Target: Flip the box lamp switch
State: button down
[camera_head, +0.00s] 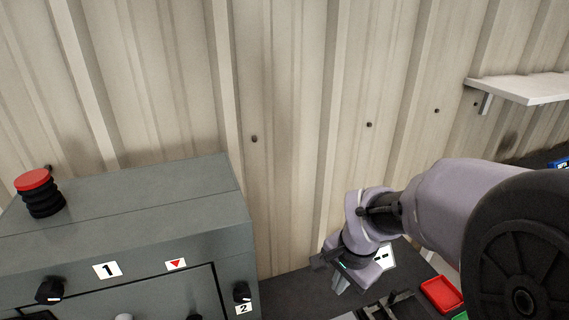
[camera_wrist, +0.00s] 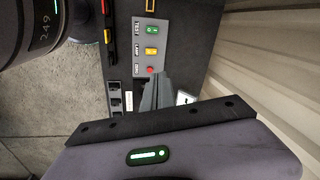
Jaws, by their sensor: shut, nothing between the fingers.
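In the wrist view a grey control panel (camera_wrist: 139,58) carries a green switch (camera_wrist: 151,30), a yellow switch (camera_wrist: 151,51) and a red round button (camera_wrist: 150,70) in a row. Small lettering stands beside them; the middle word, by the yellow switch, looks like LAMP. My gripper (camera_wrist: 156,78) is shut and empty, its fingertips close to the red button; contact cannot be told. In the head view my gripper (camera_head: 339,286) is low over the dark bench, right of a large grey enclosure (camera_head: 130,215). The panel is not clear there.
The enclosure bears black knobs (camera_head: 242,292), a label 1, a label 2 and a red-topped black stack (camera_head: 38,192). A red tray (camera_head: 441,293) lies on the bench right of my gripper. A corrugated wall (camera_head: 290,130) stands behind, with a white shelf (camera_head: 525,88) at upper right.

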jog(key=s+a+r+n+t+y, duration=0.1)
jog(key=s+a+r+n+t, duration=0.15)
jog(key=s+r, duration=0.45)
jog(key=s+a+r+n+t+y, duration=0.1)
jog(key=s+r+n, duration=0.35)
jog(key=s, duration=0.45)
jog(key=w+d+f+n+g+h+p, duration=0.1)
jog(key=w+f+n+g, duration=0.1)
jog(key=w+f, duration=0.55)
jog(key=w+d+f+n+g+h, duration=0.1)
jog(key=w+d+f+n+g, duration=0.2)
jog(key=w, duration=0.8)
jog(key=f+b, duration=0.1)
jog(key=f, duration=0.9)
jog(key=f+n+g+b, duration=0.1)
jog(key=f+b, duration=0.1)
jog(key=f, duration=0.9)
jog(key=f+n+g+h+b, duration=0.1)
jog(key=f, duration=1)
jog(key=shift+w+d+g, duration=0.25)
jog(key=shift+w+d, duration=0.15)
jog(key=shift+s+f+b, duration=0.1)
jog(key=shift+f+b, duration=0.2)
jog(key=shift+b, duration=0.05)
